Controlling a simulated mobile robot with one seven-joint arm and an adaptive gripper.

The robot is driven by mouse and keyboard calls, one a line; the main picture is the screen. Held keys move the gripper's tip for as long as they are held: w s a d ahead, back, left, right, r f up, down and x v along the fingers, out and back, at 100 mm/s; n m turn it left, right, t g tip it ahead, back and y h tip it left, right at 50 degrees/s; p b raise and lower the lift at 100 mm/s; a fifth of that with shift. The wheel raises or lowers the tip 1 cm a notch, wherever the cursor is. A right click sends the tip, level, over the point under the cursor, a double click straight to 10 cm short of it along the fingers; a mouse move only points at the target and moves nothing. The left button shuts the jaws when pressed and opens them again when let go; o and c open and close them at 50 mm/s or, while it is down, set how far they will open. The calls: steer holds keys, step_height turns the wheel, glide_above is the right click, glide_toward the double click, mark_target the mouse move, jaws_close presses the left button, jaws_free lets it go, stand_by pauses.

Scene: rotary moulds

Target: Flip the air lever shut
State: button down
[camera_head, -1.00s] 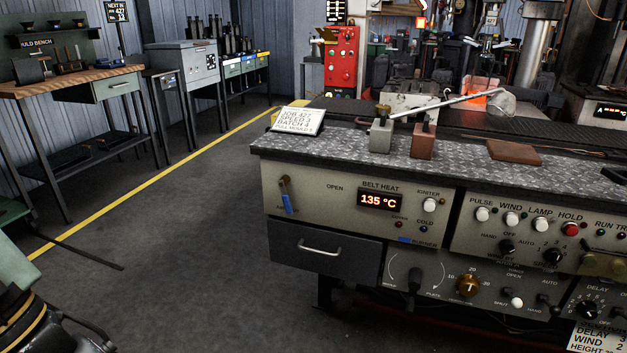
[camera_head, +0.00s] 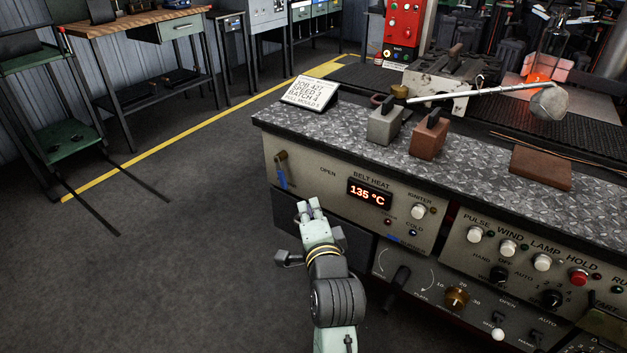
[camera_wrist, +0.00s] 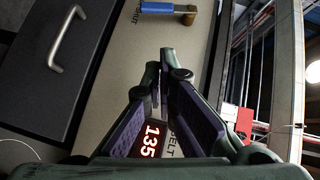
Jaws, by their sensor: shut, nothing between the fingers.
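The air lever (camera_head: 281,172) is on the left end of the grey control panel, with a brass pivot and a blue handle hanging down. The word OPEN stands to the right of the lever in the head view. My gripper (camera_head: 311,207) is in front of the panel, lower and to the right of the lever. In the wrist view my gripper (camera_wrist: 165,62) has its fingertips together, empty, apart from the lever.
The belt heat display (camera_head: 370,193) reads 135 °C, right of the lever. A drawer with a metal handle (camera_wrist: 67,38) lies below the lever. Metal blocks (camera_head: 384,124) and a job card (camera_head: 310,92) sit on the bench top. Open floor lies to the left.

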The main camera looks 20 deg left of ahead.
mark_target(281, 173)
steer(key=shift+m, duration=0.3)
steer(key=x, duration=0.3)
steer(key=p+x, duration=0.1)
steer(key=x, duration=0.2)
steer(key=d+f+p+x, duration=0.1)
steer(key=x, duration=0.2)
steer(key=shift+w+f, duration=0.15)
steer(key=shift+w, duration=0.3)
steer(key=shift+w+a+f+p, duration=0.15)
steer(key=shift+w+a+f, duration=0.1)
steer(key=shift+a, duration=0.35)
steer(key=shift+w+a+f+p, duration=0.1)
steer(key=shift+w+a+p, duration=0.1)
steer(key=shift+a, duration=0.4)
steer(key=shift+w+a+f, duration=0.25)
steer(key=shift+a, duration=0.4)
